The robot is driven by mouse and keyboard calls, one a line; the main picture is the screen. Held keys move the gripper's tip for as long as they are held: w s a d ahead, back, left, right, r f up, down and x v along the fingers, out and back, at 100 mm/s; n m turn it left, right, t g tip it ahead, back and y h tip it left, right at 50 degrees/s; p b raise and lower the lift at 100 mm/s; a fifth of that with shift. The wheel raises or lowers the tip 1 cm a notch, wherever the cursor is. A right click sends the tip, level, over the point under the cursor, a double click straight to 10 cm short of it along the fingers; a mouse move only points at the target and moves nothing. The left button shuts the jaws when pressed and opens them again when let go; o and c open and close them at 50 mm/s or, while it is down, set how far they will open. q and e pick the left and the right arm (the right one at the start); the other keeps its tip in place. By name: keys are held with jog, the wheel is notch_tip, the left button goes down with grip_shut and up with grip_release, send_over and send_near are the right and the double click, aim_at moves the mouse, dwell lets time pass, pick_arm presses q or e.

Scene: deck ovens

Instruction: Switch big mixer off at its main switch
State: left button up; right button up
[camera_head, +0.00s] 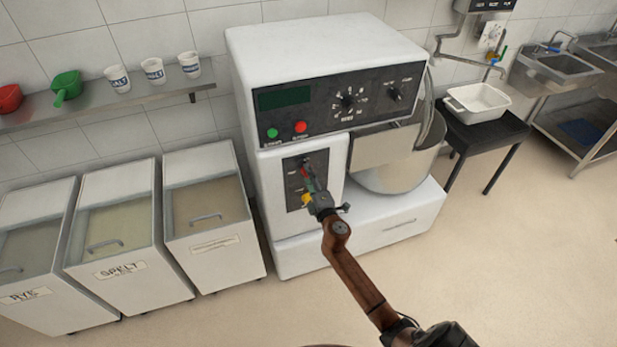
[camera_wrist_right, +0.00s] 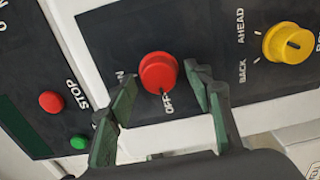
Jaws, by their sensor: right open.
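The big mixer (camera_head: 330,45) is a white machine with a steel bowl (camera_head: 400,165). Its red main switch knob (camera_wrist_right: 158,72) sits on a dark plate, with an OFF label beside it and a partly hidden ON label. A small dark mark on the knob lies on the side near OFF; its exact setting is hard to tell. My right gripper (camera_head: 311,184) is at this plate in the head view. In the wrist view its open fingers (camera_wrist_right: 160,80) stand one on each side of the red knob, with gaps; contact is not clear. My left gripper is not in view.
A yellow AHEAD/BACK knob (camera_wrist_right: 288,43) sits beside the red one. A red STOP button (camera_wrist_right: 51,101) and a green button (camera_wrist_right: 79,142) are on the upper panel. Flour bins (camera_head: 205,215) stand left of the mixer. The floor (camera_head: 520,260) at right is clear.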

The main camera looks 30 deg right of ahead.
jog(key=v, duration=1.2)
dwell(0.4)
